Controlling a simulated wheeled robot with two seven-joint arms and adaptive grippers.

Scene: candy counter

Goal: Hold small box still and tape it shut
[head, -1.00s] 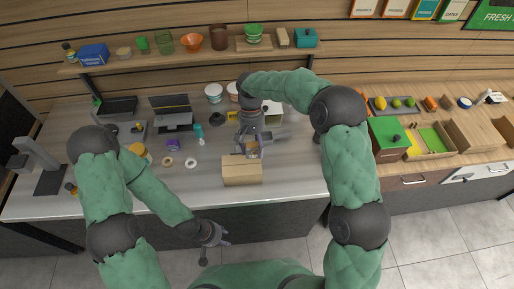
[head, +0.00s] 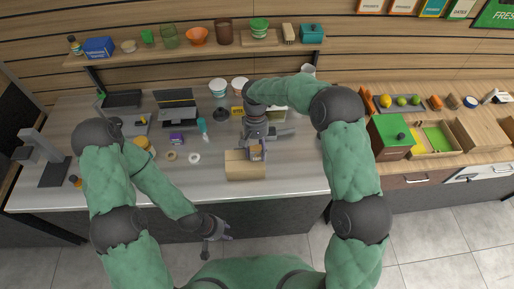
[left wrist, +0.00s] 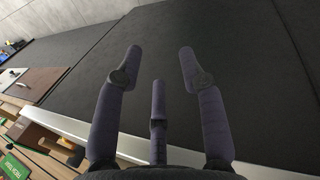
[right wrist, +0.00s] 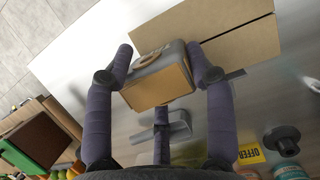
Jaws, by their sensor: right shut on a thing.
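The small cardboard box (head: 245,171) stands near the counter's front edge. Its flaps look folded down, with a seam across the top in the right wrist view (right wrist: 240,40). My right gripper (head: 256,145) is shut on a tan and grey tape dispenser (right wrist: 160,80), which shows at the box's right end in the head view (head: 257,153). I cannot tell whether the dispenser touches the box. My left gripper (head: 222,232) is low in front of the counter, away from the box. It is open and empty in the left wrist view (left wrist: 158,65).
White tubs (head: 219,87) stand at the back. The counter right of the box is clear.

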